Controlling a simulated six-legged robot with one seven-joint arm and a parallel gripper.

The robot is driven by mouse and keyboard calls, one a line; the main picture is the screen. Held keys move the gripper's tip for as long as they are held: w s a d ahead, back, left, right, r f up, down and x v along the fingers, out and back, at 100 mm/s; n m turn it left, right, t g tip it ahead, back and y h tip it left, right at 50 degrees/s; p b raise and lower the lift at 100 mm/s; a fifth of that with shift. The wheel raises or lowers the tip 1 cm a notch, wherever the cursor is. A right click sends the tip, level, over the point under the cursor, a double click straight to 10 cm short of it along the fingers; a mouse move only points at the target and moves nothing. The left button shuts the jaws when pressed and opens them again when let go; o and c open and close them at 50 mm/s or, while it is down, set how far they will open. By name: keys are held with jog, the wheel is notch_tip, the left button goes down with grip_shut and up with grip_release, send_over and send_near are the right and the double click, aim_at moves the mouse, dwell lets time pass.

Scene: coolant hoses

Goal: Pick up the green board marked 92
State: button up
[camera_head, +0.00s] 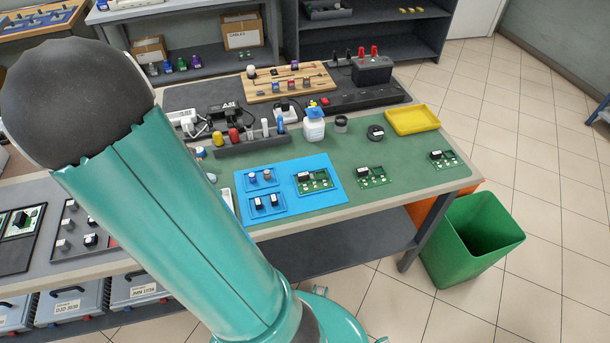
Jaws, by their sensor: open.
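Several small green boards with black and pale parts are in view. One board (313,182) lies on the blue mat (333,199). A second board (373,178) lies on the green work mat (412,182), right of the blue mat. A third board (443,160) lies near the right edge of the bench. Another green board (22,224) lies in a dark tray at the far left. I cannot read the number 92 on any of them. My teal arm fills the left of the view and hides part of the bench. My gripper is not in view.
A yellow tray (413,120), a white bottle (313,126) and a dark tool rack (250,144) stand behind the boards. A green bin (468,240) stands on the floor beside the bench. The green mat is clear between the two right boards.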

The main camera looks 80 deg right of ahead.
jog(key=s+d+f+g, duration=0.1)
jog(key=s+d, duration=0.1)
jog(key=d, duration=0.1)
jog(key=s+d+f+n+g+h, duration=0.1)
jog(key=d+f, duration=0.1)
jog(key=d, duration=0.1)
jog(key=s+d+f+n+g, duration=0.1)
jog(key=s+d+f+g, duration=0.1)
jog(key=d, duration=0.1)
jog(key=shift+s+d+f+h, duration=0.1)
jog(key=shift+s+d+h, duration=0.2)
jog(key=shift+h, duration=0.1)
send_near(302, 174)
jog(key=shift+s+d+f+n, duration=0.3)
jog(key=shift+s+d+f, duration=0.45)
jog(key=shift+s+d, duration=0.2)
jog(key=shift+s+a+x, duration=0.1)
jog(key=shift+a+x, duration=0.05)
jog(key=shift+x, duration=1.2)
jog(key=shift+s+a+x, duration=0.1)
jog(key=shift+x, duration=1.25)
grip_shut()
jog(key=shift+r, duration=0.1)
